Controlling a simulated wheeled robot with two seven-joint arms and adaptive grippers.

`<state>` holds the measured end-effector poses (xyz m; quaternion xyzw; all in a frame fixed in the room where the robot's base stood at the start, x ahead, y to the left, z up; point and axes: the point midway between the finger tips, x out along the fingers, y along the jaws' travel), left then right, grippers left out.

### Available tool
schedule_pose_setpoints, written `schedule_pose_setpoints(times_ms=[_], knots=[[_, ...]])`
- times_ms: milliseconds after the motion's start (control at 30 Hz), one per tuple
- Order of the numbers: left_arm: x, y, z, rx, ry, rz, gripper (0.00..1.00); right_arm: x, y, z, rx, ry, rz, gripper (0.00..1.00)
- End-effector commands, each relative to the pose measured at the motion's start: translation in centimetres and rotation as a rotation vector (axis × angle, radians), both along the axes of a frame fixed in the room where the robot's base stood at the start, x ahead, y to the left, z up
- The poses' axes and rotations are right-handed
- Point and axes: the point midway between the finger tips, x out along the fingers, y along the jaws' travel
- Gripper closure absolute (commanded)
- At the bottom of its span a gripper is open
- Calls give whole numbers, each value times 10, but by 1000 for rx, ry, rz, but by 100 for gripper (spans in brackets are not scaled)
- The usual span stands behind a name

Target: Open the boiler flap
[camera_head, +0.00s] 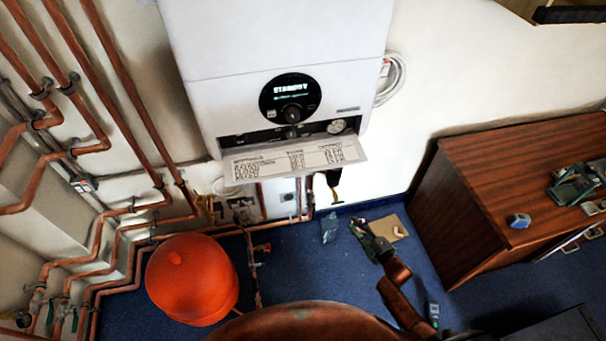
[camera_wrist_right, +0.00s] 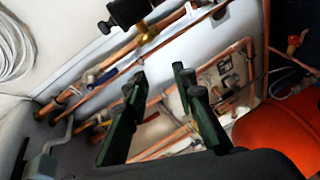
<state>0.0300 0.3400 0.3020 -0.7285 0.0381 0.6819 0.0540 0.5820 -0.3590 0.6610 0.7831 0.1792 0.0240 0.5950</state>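The white boiler (camera_head: 270,60) hangs on the wall at the top middle of the head view. Its flap (camera_head: 293,163) is tilted down and outward below the round display, with printed lines on its upward face. Behind it, the dark control recess with a gauge (camera_head: 337,126) is exposed. My right gripper (camera_head: 362,230) is below and to the right of the flap, apart from it. In the right wrist view my right gripper (camera_wrist_right: 159,80) has its green-black fingers spread, with nothing held between them. I cannot make out the flap there. My left gripper is not in view.
A red vessel (camera_head: 190,280) stands at the lower left beside copper pipes (camera_head: 125,100). A wooden cabinet (camera_head: 470,215) with a blue item (camera_head: 519,221) on top is at right. A cardboard piece (camera_head: 390,228) lies on the blue floor. A cable coil (camera_head: 391,78) hangs beside the boiler.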

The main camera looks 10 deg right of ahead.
Motion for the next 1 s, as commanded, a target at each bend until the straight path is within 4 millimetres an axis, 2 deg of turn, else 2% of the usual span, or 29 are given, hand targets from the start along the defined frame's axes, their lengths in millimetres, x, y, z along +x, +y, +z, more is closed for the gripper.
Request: schedule_pose_setpoints(times_ms=[33,67,100,167,200,300,400,500,600,733,1000], knots=[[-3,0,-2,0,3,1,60,25,11,48,-67,-132,75,75],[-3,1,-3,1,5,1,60,35,19,76,-112,-214,122,75],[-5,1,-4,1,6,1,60,46,31,114,-171,-327,182,75],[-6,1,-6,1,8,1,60,56,51,172,-265,-508,270,75],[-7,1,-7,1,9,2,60,58,65,210,-328,-632,326,75],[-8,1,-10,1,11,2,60,47,99,295,-475,-945,451,75],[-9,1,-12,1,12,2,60,21,127,360,-598,-1237,552,75],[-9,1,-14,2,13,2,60,-7,146,400,-682,-1470,620,75],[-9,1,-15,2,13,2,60,-27,156,420,-727,-1616,656,75],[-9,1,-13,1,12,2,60,-37,166,432,-745,-1686,673,75],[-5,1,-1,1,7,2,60,-35,203,449,-744,-1686,671,75]])
